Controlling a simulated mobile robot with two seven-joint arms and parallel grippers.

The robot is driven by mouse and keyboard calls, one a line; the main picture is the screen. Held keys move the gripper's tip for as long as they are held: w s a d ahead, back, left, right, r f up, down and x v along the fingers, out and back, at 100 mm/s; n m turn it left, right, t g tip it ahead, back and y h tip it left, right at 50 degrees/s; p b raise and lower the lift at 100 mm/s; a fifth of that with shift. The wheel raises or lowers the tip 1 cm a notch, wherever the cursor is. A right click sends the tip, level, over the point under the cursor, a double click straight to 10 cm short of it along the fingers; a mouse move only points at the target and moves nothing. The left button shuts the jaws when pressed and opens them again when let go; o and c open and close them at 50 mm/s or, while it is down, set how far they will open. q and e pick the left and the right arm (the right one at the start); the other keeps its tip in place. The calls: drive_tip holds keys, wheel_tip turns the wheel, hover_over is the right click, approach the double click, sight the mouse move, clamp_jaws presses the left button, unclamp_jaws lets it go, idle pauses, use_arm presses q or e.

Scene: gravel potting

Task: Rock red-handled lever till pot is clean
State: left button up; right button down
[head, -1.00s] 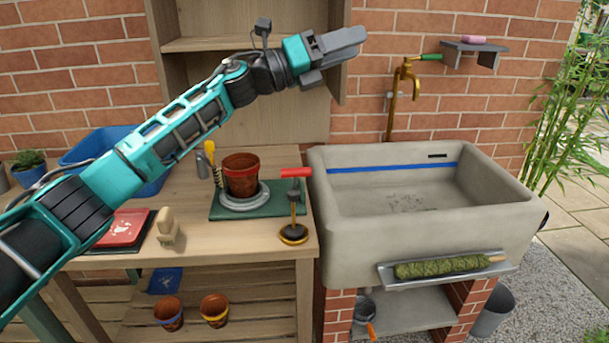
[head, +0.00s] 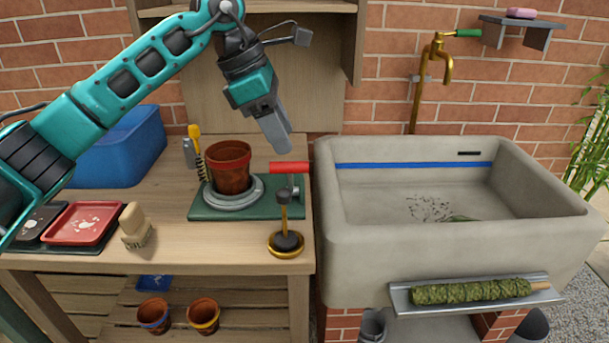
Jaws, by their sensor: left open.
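The red lever handle (head: 289,167) lies level at the right end of the green base plate (head: 214,206), near the sink's left wall. A terracotta pot (head: 229,168) stands upright on the grey ring (head: 234,196) of that plate. Dark patches show on the pot; I cannot tell its condition inside. My left gripper (head: 277,133) points down, a little above and left of the red handle, apart from it. Its jaws are open, seen nearly edge-on, with nothing between them. My right gripper is not in view.
A plunger-like tool (head: 285,222) with a brass base stands in front of the plate. A brush (head: 134,227), red tray (head: 82,222) and blue bin (head: 118,150) are to the left. The stone sink (head: 345,248) borders the right; a brass tap (head: 436,68) is above it.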

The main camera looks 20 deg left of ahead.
sight(303, 172)
use_arm(q)
drive_tip(key=b+x, duration=0.1)
drive_tip(key=x, duration=0.9)
drive_tip(key=shift+w+d+f, duration=0.1)
drive_tip(key=shift+d+f, duration=0.05)
drive_tip(key=shift+f, duration=0.1)
clamp_jaws()
